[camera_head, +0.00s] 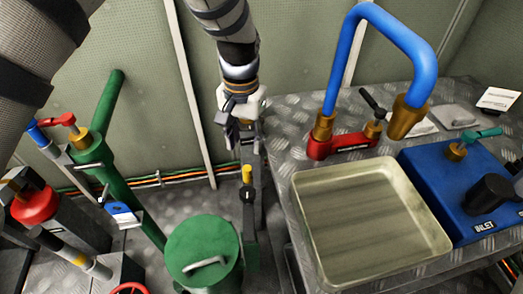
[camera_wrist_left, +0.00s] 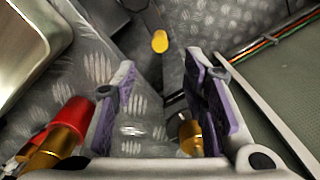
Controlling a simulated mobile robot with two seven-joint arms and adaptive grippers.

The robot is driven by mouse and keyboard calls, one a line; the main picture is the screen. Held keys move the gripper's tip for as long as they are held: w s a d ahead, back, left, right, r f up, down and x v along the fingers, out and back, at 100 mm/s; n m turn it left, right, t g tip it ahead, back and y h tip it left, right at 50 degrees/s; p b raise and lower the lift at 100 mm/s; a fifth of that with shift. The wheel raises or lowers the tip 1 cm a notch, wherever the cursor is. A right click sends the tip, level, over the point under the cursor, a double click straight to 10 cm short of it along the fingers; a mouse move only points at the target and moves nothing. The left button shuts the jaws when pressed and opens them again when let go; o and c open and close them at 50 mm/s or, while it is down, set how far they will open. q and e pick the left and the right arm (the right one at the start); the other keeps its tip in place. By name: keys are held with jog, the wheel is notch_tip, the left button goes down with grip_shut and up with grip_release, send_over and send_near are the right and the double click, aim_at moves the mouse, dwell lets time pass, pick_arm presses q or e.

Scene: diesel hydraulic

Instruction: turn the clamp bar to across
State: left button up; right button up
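My left gripper (camera_head: 240,118) hangs over the back left corner of the metal bench in the head view. In the left wrist view its purple-padded fingers (camera_wrist_left: 165,112) are apart, with bare checker plate showing between them. A brass piece (camera_wrist_left: 191,136) with a short dark bar beside it shows close to the right finger and is partly hidden by it. It may be the clamp bar, but I cannot tell for sure. In the head view the gripper covers this spot. My right gripper is not in view.
A red block (camera_head: 340,145) with a blue bent pipe (camera_head: 385,25) stands right of the gripper. A tray (camera_head: 305,215) sits in front. A dark post with a yellow knob (camera_head: 247,172) stands by the bench edge. A green drum (camera_head: 203,250) is on the left.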

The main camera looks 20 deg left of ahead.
aim_at(247, 169)
pick_arm(q)
jog(key=shift+w+f, duration=0.25)
jog(key=f, duration=0.3)
jog(key=f+b, duration=0.1)
jog(key=f, duration=0.7)
jog(key=shift+s+f+b, duration=0.25)
jog(key=shift+s+b, duration=0.05)
jog(key=shift+s, duration=0.1)
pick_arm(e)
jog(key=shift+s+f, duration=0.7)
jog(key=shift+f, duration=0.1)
pick_arm(q)
grip_shut()
